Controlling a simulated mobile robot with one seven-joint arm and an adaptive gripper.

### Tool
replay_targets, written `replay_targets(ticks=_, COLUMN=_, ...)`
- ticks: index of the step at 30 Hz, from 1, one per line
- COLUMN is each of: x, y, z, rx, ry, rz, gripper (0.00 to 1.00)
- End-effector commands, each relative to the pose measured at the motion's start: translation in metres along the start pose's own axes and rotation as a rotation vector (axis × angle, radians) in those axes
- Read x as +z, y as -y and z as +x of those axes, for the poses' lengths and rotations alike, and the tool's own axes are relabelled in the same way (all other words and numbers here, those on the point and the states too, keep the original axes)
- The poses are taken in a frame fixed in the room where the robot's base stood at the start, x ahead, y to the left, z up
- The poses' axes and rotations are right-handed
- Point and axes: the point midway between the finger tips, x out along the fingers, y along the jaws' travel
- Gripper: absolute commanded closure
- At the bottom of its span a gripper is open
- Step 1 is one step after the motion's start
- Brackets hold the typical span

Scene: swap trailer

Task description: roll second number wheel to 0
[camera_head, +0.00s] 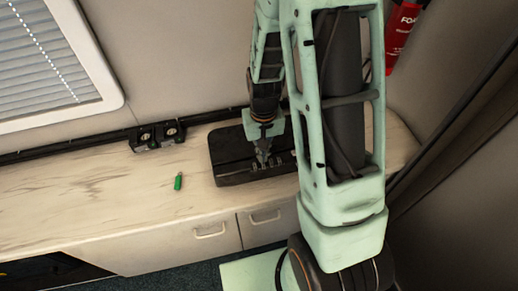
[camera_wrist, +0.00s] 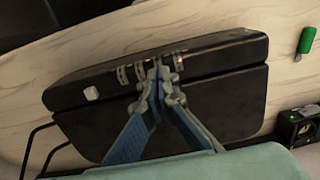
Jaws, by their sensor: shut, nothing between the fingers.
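A black case (camera_head: 232,160) lies on the counter, and it fills much of the wrist view (camera_wrist: 225,85). Near the seam on its top is a row of small number wheels, one of them pale-edged (camera_wrist: 123,76) and one brassy (camera_wrist: 179,61). My gripper (camera_wrist: 160,69) is shut and empty, its fingertips at this row between those two wheels. The fingers hide part of the row. I cannot read the digits or tell whether the tips touch a wheel. In the head view my gripper (camera_head: 263,157) points down over the case.
A green item (camera_head: 178,182) lies on the counter (camera_head: 100,205). A black double fixture (camera_head: 158,136) is by the wall. The counter left of the case is mostly clear.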

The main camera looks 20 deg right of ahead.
Motion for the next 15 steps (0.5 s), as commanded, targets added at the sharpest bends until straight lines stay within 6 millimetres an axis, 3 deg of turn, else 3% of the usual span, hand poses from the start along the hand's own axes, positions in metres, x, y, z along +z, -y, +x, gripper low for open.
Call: replay_targets(ticks=15, x=0.0, y=0.0, z=0.0115, rx=0.0, ry=0.0, rz=0.0, gripper=1.0)
